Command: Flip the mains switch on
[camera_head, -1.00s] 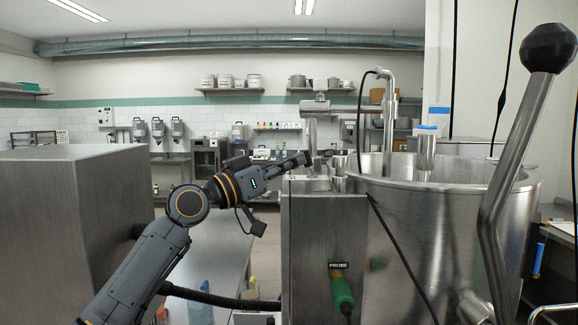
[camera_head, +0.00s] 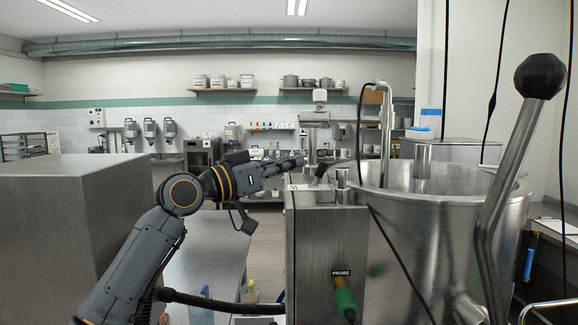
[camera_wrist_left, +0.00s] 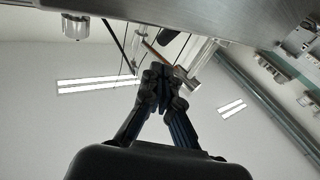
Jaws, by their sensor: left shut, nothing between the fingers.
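My left gripper (camera_head: 298,161) is shut and empty. Its arm comes in from the lower left, and the fingertips are near the left top edge of a steel control box (camera_head: 318,245), which has a PROBE label and a green plug. A small dark lever-like part (camera_head: 320,173) stands on the box top, just right of the fingertips. I cannot tell whether it is the mains switch, or whether the gripper touches it. In the left wrist view the closed fingers (camera_wrist_left: 161,78) point up, with the ceiling behind them. No switch is clearly readable there. My right gripper is not in view.
A large steel kettle (camera_head: 425,245) stands right of the box, with a black-knobbed lever (camera_head: 510,165) in front. A steel cabinet (camera_head: 75,235) is at the left. A dark cable (camera_head: 400,255) hangs across the kettle. The bench (camera_head: 208,245) between cabinet and box has some bare room.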

